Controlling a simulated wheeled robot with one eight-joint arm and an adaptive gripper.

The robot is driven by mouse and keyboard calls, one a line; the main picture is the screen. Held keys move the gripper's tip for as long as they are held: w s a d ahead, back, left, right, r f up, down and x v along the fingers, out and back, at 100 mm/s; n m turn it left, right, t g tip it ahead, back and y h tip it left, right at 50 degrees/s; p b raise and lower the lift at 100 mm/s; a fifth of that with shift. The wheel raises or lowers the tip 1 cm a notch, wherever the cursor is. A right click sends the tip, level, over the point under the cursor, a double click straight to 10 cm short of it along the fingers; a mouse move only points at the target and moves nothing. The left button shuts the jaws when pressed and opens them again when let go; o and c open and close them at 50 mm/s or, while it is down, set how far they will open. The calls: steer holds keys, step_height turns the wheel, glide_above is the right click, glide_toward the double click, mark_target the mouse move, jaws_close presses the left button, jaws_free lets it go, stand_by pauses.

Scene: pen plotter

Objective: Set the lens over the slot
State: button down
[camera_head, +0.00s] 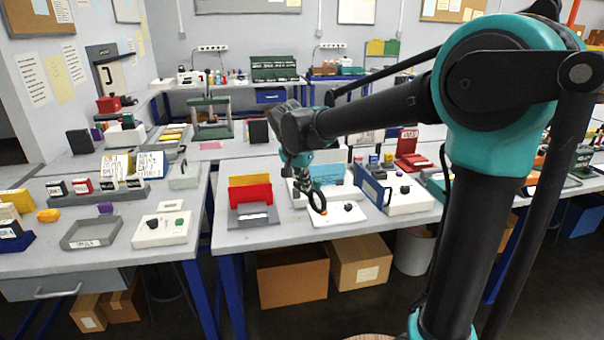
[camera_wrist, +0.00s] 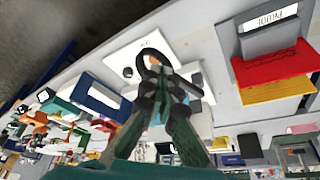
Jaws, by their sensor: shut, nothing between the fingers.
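My gripper (camera_head: 318,208) is shut and empty, pointing down over a white plate (camera_head: 338,221) near the table's front edge. In the wrist view its fingers (camera_wrist: 155,66) come together in a dark loop in front of that plate (camera_wrist: 118,58). A small black knob (camera_head: 348,207) stands on the plate, right of the fingertips. A light-blue panel (camera_head: 326,174) stands behind the gripper, partly covered by it. A blue-framed upright panel (camera_head: 373,190) stands to the right by a white box. I cannot tell which piece is the lens, or make out the slot.
A red and yellow holder (camera_head: 250,191) on a grey base stands left of the gripper. A white box with black knobs (camera_head: 407,199) is to the right. A gap separates this table from the left one. Bare tabletop (camera_head: 290,232) shows along the front edge.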

mark_target(318, 187)
steer(key=shift+w+d+f, duration=0.25)
steer(key=shift+w+d, duration=0.1)
steer(key=shift+w, duration=0.35)
steer(key=shift+w+d+f, duration=0.3)
steer(key=shift+w+d, duration=0.05)
steer(key=shift+w, duration=0.35)
steer(key=shift+w+d+f, duration=0.25)
steer(key=shift+w+d, duration=0.1)
steer(key=shift+w, duration=0.35)
steer(key=shift+w+d+n, duration=0.35)
steer(key=shift+d+n, duration=0.25)
steer(key=shift+d, duration=0.15)
steer(key=w+d+n+y, duration=0.2)
steer(key=w+d+n, duration=0.2)
steer(key=w, duration=0.3)
steer(key=w+d+n+y, duration=0.2)
steer(key=w+d+n, duration=0.1)
steer(key=w+n, duration=0.4)
steer(key=shift+w+d+y, duration=0.3)
steer(key=shift+w+d, duration=0.05)
